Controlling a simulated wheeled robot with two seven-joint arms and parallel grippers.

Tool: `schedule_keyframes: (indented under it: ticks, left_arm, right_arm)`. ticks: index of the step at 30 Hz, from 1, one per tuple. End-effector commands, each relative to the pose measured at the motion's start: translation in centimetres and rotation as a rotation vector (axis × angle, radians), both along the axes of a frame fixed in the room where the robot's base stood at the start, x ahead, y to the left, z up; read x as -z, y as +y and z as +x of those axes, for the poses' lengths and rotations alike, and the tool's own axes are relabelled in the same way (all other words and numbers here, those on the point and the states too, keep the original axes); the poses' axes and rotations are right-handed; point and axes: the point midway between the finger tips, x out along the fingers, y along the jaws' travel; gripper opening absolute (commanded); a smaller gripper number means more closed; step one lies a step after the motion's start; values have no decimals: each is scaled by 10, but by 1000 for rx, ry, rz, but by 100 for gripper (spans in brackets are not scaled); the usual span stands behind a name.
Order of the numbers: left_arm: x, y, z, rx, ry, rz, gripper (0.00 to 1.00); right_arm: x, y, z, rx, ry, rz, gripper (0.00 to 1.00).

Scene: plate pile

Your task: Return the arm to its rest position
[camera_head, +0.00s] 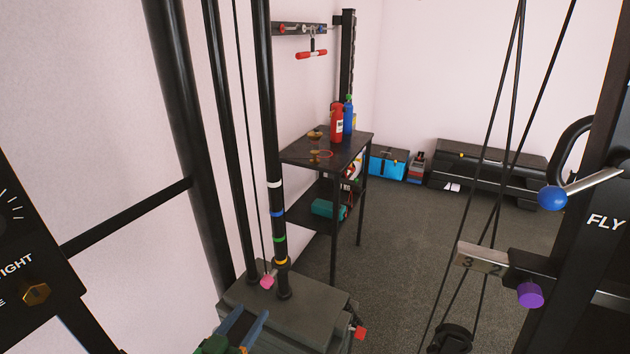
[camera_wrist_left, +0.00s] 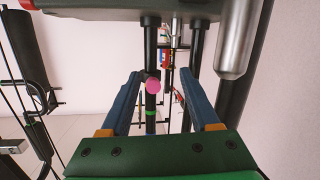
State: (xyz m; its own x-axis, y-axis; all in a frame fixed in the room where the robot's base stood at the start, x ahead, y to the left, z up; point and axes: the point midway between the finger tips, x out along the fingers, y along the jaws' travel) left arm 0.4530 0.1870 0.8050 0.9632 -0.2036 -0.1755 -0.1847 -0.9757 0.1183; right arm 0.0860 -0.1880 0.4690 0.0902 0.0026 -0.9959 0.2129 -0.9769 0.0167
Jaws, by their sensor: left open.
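My left gripper (camera_head: 248,318) is at the bottom edge of the head view, with two blue fingers spread apart. In the left wrist view, the left gripper (camera_wrist_left: 162,80) has an empty-looking gap between its fingers. A pink ball-shaped knob (camera_head: 267,282) sits on the dark weight stack (camera_head: 310,305), just beyond the fingertips in the head view. In the left wrist view, the pink knob (camera_wrist_left: 153,85) lines up between the fingers, but I cannot tell its exact distance. Most of my left arm is out of frame. My right gripper is in neither view.
Black posts (camera_head: 268,130) with coloured bands rise from the weight stack. A red knob (camera_head: 360,332) sits at its right side. A black shelf (camera_head: 350,150) with bottles stands behind. A machine frame (camera_head: 590,230) with cables is at right. Grey floor (camera_head: 400,250) lies open between.

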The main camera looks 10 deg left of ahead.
Motion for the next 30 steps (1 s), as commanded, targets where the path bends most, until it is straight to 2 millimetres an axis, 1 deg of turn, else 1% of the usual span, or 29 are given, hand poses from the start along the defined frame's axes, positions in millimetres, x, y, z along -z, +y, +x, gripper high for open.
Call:
schedule_keyframes:
  ticks: [3, 5, 8, 9, 11, 12, 14, 15, 17, 21, 25, 29, 30]
  left_arm:
    - [27, -1, -30, -98, 213, 83, 62]
    - [37, 0, -46, -120, 311, 121, 62]
    - [51, -2, -76, -134, 463, 172, 62]
    - [55, -3, -88, -132, 523, 190, 62]
    - [61, -5, -108, -123, 612, 215, 62]
    - [63, -6, -122, -114, 669, 233, 62]
    - [66, -9, -143, -93, 751, 254, 62]
    - [67, -11, -157, -77, 806, 267, 62]
    - [68, -13, -177, -49, 883, 286, 62]
    - [64, -20, -227, 37, 1054, 323, 62]
    - [100, -21, -219, 38, 1073, 329, 62]
    - [135, -21, -219, 43, 1095, 332, 62]
    - [146, -21, -221, 45, 1103, 333, 62]
  right_arm:
    - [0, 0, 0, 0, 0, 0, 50]
    - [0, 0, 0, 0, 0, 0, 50]
    - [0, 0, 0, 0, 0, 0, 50]
    - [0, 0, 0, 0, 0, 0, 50]
    - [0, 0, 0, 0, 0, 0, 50]
    - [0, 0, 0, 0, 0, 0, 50]
    - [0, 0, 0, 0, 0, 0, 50]
    - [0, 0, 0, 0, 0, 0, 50]
    - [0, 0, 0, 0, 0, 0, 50]
    - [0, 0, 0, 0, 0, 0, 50]
    - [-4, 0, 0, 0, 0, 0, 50]
    - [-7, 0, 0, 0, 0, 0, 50]
    - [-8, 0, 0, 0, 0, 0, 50]
